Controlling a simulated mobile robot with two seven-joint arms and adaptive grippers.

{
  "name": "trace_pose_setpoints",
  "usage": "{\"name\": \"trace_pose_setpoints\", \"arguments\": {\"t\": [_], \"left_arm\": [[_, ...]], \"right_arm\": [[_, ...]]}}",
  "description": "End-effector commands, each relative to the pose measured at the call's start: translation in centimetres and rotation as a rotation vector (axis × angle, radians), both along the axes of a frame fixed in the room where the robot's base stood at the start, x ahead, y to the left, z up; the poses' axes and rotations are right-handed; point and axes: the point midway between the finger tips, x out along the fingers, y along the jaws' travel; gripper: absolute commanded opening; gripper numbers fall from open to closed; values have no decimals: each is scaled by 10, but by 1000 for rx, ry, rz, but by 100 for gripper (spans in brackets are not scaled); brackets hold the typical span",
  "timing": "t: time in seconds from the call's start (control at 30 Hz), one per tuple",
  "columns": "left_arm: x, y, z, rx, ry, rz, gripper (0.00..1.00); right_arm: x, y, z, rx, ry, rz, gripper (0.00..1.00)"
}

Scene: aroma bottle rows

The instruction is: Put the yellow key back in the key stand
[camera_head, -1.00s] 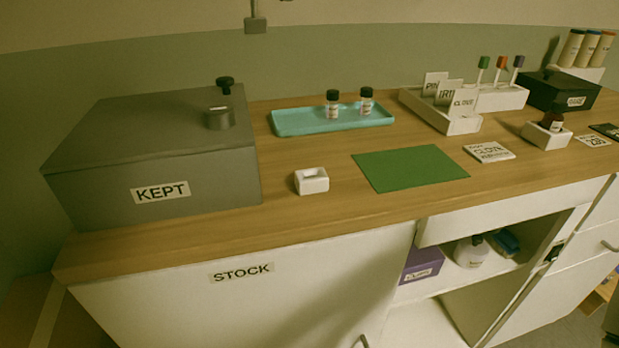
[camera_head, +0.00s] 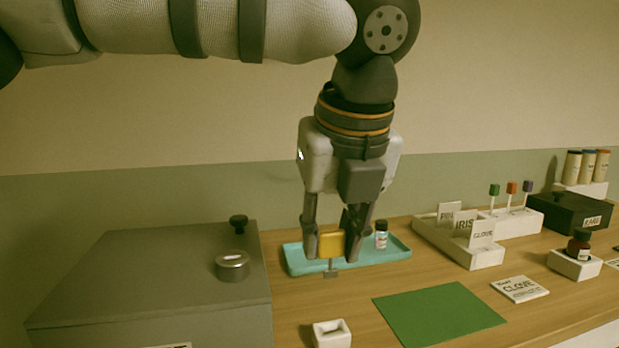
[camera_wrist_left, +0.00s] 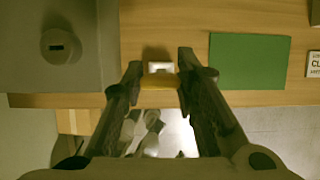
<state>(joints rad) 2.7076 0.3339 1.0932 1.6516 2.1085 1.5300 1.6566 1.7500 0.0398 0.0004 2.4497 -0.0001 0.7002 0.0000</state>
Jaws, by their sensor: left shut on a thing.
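My left gripper (camera_head: 335,245) is shut on the yellow key (camera_head: 331,245), whose shaft hangs down in front of the turquoise tray. In the left wrist view the yellow key (camera_wrist_left: 158,85) lies between the fingertips. A small white block with an opening in its top (camera_head: 332,334) stands on the counter, below the key in the head view; it also shows just beyond the key in the wrist view (camera_wrist_left: 159,67). A white stand (camera_head: 516,217) at the back right holds green, orange and purple keys upright. My right gripper is out of view.
A large grey box (camera_head: 150,285) with a round slotted lock (camera_head: 232,265) stands left. The turquoise tray (camera_head: 300,262) holds a visible bottle (camera_head: 381,236). A green mat (camera_head: 438,314) lies right of the white block. A white card rack (camera_head: 475,256) stands at right.

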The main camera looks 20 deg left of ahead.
Motion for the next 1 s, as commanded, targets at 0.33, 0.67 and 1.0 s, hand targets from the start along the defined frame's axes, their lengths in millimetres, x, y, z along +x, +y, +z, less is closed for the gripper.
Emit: {"name": "trace_pose_setpoints", "arguments": {"t": [0.33,0.67,1.0], "left_arm": [[3,-1,-8,-1,-2,2,1],[2,-1,-37,1,1,2,1],[3,-1,-64,0,0,3,1]], "right_arm": [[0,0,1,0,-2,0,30],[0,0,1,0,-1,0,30],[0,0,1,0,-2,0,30]]}}
